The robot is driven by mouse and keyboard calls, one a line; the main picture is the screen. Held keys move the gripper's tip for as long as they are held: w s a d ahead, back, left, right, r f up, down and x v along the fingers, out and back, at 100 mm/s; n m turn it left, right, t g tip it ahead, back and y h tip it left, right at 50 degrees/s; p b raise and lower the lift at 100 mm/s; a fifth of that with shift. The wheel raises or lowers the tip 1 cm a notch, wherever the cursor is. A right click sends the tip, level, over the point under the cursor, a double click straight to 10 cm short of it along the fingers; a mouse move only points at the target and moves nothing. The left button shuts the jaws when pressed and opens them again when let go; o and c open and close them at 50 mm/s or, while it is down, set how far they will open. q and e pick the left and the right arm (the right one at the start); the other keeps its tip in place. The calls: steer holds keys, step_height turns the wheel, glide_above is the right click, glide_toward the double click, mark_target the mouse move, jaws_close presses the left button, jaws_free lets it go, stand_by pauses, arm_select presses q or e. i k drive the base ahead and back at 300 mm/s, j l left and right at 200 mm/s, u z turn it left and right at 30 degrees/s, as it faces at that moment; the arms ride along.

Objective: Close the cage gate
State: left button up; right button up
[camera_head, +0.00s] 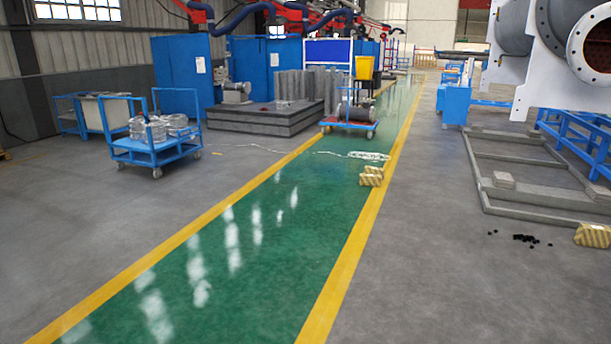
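I cannot make out a cage gate in the head view. Neither of my grippers shows in this frame, so I cannot see what they hold. A large grey flanged shell (565,30) with white end plates stands at the upper right. Its round flange (592,52) faces toward the front right.
A green walkway (240,240) with yellow edges runs ahead, mostly clear. A blue cart (155,150) stands left. A grey floor frame (530,212) and a striped block (593,236) lie right.

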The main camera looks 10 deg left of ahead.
mark_target(192, 131)
steer(key=i+j+u, duration=0.35)
steer(key=i, duration=0.3)
steer(key=i+j+u, duration=0.35)
steer(key=i, duration=0.3)
steer(key=i+u, duration=0.3)
steer(key=i, duration=5)
steer(key=i+u, duration=0.1)
steer(key=i, duration=1.45)
steer(key=i+l, duration=0.2)
steer(key=i, duration=1.35)
steer(key=i+l+u, duration=0.1)
steer(key=i+l, duration=0.2)
steer(key=i+l+u, duration=0.1)
steer(key=i+l, duration=0.15)
steer(key=l, duration=0.2)
steer(key=i+l, duration=0.3)
steer(key=i+l+u, duration=0.15)
steer(key=l, duration=0.35)
steer(key=i+j, duration=0.05)
steer(key=i, duration=0.05)
